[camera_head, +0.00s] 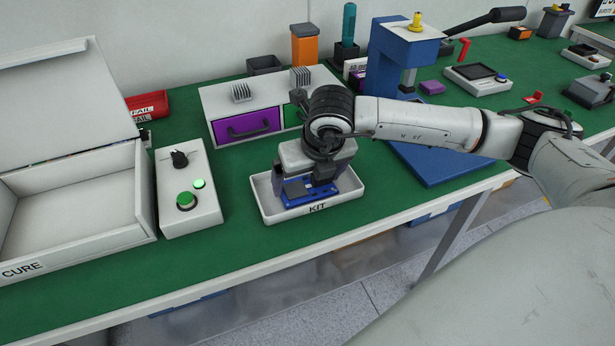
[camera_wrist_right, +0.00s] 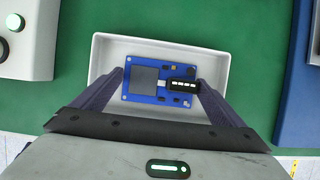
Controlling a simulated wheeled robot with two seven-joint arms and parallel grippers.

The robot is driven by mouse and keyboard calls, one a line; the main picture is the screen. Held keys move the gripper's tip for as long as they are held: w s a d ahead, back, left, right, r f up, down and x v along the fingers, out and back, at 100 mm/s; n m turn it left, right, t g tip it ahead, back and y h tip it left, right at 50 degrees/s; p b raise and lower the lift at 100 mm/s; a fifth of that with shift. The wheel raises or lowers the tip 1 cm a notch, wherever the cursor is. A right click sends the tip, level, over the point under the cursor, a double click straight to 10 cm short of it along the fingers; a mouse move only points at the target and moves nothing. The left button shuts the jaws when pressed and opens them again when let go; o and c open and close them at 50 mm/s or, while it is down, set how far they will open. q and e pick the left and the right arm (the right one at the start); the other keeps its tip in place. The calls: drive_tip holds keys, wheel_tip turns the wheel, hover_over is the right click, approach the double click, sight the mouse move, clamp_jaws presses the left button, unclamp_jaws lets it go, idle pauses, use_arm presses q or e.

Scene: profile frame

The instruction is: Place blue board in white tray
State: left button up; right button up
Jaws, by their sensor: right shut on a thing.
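The blue board (camera_head: 300,188) is in the white tray (camera_head: 265,190) marked KIT, near the front edge of the green bench. In the right wrist view the board (camera_wrist_right: 148,98) lies within the rim of the tray (camera_wrist_right: 217,65) and carries a grey square and a black part. My right gripper (camera_head: 308,187) reaches down over the tray, shut on the board, with its fingers (camera_wrist_right: 160,90) at the board's left and right edges. Whether the board touches the tray floor I cannot tell. My left gripper is not in view.
A white control box (camera_head: 203,215) with a green button stands left of the tray. The open CURE box (camera_head: 145,200) is farther left. A drawer unit (camera_head: 215,105) stands behind, and a blue press (camera_head: 440,170) is at the right.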

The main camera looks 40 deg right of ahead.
drive_tip(key=o, duration=0.8)
drive_tip(key=v, duration=1.2)
